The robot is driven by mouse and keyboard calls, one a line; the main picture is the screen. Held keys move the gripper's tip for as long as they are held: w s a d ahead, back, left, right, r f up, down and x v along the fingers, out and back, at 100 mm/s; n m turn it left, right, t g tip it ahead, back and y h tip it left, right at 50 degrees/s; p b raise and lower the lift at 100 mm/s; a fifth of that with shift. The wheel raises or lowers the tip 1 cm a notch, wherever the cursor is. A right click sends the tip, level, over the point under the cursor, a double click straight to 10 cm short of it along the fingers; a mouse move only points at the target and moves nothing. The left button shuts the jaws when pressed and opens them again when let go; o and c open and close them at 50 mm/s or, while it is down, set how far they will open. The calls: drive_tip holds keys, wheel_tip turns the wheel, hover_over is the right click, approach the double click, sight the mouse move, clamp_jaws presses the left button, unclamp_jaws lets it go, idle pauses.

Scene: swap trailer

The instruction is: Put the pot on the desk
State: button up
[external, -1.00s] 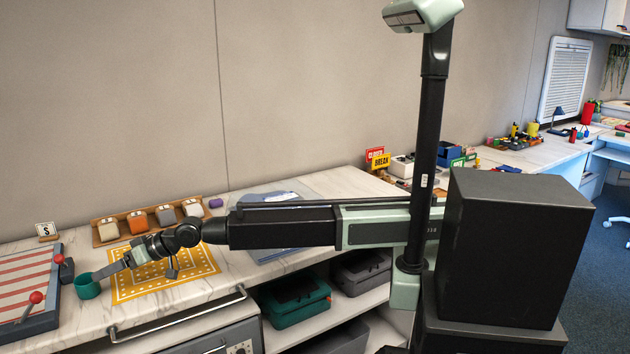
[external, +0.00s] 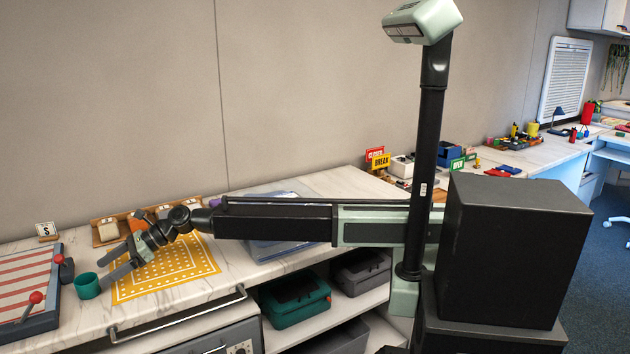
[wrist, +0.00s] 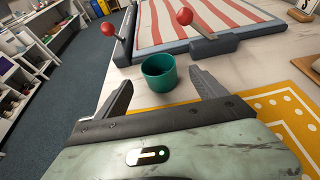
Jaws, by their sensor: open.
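A small teal pot (external: 87,286) stands upright on the marble-patterned counter (external: 60,330), between the red-striped board and the yellow mat. It also shows in the wrist view (wrist: 159,73), ahead of and between my two fingers. My gripper (external: 110,266) is open and empty just right of the pot in the external view, with a visible gap to it. In the wrist view the fingers of my gripper (wrist: 160,88) are spread wide, the pot just beyond their tips. I cannot tell which surface is the desk; a long worktop (external: 545,153) stands at the far right.
The striped board (external: 24,280) with red-knobbed levers is left of the pot. The yellow dotted mat (external: 170,288) lies under my wrist. A teal case (external: 295,300) sits on the shelf below.

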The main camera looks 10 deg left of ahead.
sight(87, 286)
drive_tip(key=b+x, duration=0.1)
drive_tip(key=x, duration=0.1)
drive_tip(key=b+x, duration=0.1)
drive_tip(key=x, duration=0.4)
drive_tip(key=shift+f+b, duration=0.35)
drive_tip(key=shift+b, duration=0.05)
drive_tip(key=shift+d+r, duration=0.1)
drive_tip(key=shift+r, duration=0.05)
